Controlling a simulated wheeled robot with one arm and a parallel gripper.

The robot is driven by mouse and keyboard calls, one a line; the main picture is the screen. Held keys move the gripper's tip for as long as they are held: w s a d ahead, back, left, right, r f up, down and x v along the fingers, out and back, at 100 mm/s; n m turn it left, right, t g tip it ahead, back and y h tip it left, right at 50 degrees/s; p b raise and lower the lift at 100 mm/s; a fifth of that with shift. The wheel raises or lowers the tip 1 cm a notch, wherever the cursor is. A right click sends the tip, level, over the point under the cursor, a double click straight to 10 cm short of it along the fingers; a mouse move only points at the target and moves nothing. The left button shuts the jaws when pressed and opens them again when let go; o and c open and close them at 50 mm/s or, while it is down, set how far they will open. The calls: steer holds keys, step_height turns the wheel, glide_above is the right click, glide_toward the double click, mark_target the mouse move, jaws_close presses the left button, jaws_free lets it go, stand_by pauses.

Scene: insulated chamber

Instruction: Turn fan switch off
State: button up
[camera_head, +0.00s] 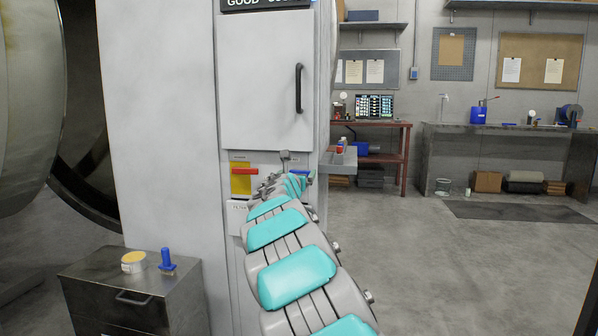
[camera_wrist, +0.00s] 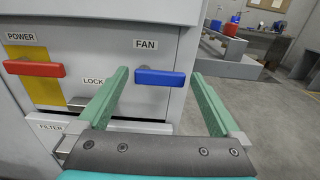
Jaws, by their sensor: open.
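The fan switch is a blue handle (camera_wrist: 160,77) under a FAN label (camera_wrist: 146,44) on the grey cabinet front in the wrist view. It lies roughly horizontal. My gripper (camera_wrist: 158,84) is open, with one green finger on each side of the blue handle; I cannot tell whether either finger touches it. In the head view my arm reaches to the cabinet (camera_head: 267,80) and hides most of the gripper; a bit of the blue handle (camera_head: 301,171) shows beside it.
A red POWER handle (camera_wrist: 34,69) on a yellow plate is left of the fan switch, with LOCK and FILTER labels nearby. A metal drawer unit (camera_head: 130,290) carrying a yellow-topped tin and a blue object stands at lower left. Open floor (camera_head: 480,250) lies to the right.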

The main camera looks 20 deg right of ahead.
steer(key=shift+x, duration=0.8)
steer(key=shift+f, duration=0.1)
steer(key=shift+c, duration=0.2)
steer(key=c, duration=1)
steer(key=shift+w+a+f+m+b, duration=0.15)
steer(key=shift+f+m+b, duration=0.45)
steer(key=shift+m+b, duration=2.05)
steer(key=shift+w+a+f+m+b, duration=0.15)
steer(key=shift+f+m+b, duration=0.5)
steer(key=shift+m+b, duration=2)
steer(key=shift+w+a+f+m+b, duration=0.15)
steer(key=shift+f+m+b, duration=0.45)
steer(key=shift+m+b, duration=2.05)
steer(key=shift+s+m+p, duration=0.1)
steer(key=shift+m+p, duration=0.85)
steer(key=shift+m, duration=0.2)
